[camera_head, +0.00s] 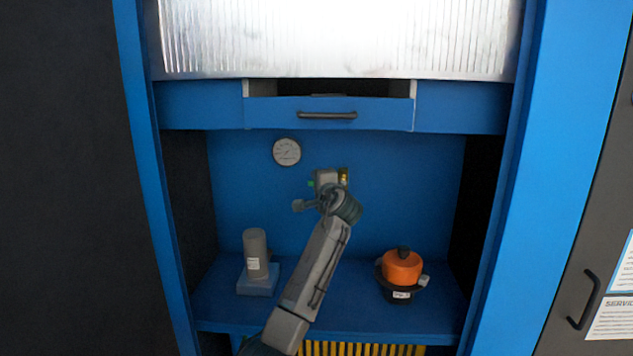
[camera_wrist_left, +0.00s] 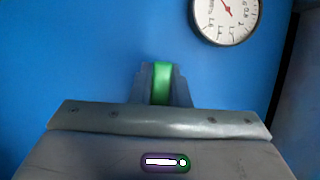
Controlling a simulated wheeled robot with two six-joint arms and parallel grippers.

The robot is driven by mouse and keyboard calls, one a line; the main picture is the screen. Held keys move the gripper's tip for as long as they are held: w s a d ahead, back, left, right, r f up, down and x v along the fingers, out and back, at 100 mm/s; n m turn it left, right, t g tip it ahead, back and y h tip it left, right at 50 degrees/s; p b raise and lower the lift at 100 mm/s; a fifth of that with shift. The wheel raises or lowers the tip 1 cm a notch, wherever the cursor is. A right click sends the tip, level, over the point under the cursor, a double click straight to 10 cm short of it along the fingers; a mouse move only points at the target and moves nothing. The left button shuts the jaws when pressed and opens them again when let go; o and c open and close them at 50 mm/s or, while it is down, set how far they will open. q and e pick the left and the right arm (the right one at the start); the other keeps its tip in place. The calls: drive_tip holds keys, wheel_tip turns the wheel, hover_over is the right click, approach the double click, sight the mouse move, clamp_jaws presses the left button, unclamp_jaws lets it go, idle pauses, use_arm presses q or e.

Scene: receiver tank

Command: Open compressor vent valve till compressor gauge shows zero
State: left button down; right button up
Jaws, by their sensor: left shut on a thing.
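The round white gauge (camera_head: 287,152) is on the blue back wall, left of and above my left gripper. It shows again at the top right of the left wrist view (camera_wrist_left: 240,28), partly cut off, with a red needle slanting up and left; I cannot read its exact value. My left gripper (camera_head: 318,182) is at the back wall, shut on a green valve handle (camera_wrist_left: 161,84). Only a bit of green shows in the head view (camera_head: 311,184). My wrist hides most of the valve. A brass fitting (camera_head: 344,175) shows just to the right. My right gripper is not in view.
A grey cylinder on a blue block (camera_head: 255,254) stands on the shelf at left. An orange-topped pot-like part (camera_head: 402,268) stands at right. A slightly open blue drawer (camera_head: 270,113) with a black handle is above. Side walls bound the recess.

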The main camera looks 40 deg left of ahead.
use_arm(q)
drive_tip(key=shift+f, duration=0.2)
drive_tip(key=c, duration=1.4)
unclamp_jaws()
drive_tip(key=shift+r, duration=0.1)
drive_tip(key=p+v, duration=0.1)
drive_tip(key=v, duration=1)
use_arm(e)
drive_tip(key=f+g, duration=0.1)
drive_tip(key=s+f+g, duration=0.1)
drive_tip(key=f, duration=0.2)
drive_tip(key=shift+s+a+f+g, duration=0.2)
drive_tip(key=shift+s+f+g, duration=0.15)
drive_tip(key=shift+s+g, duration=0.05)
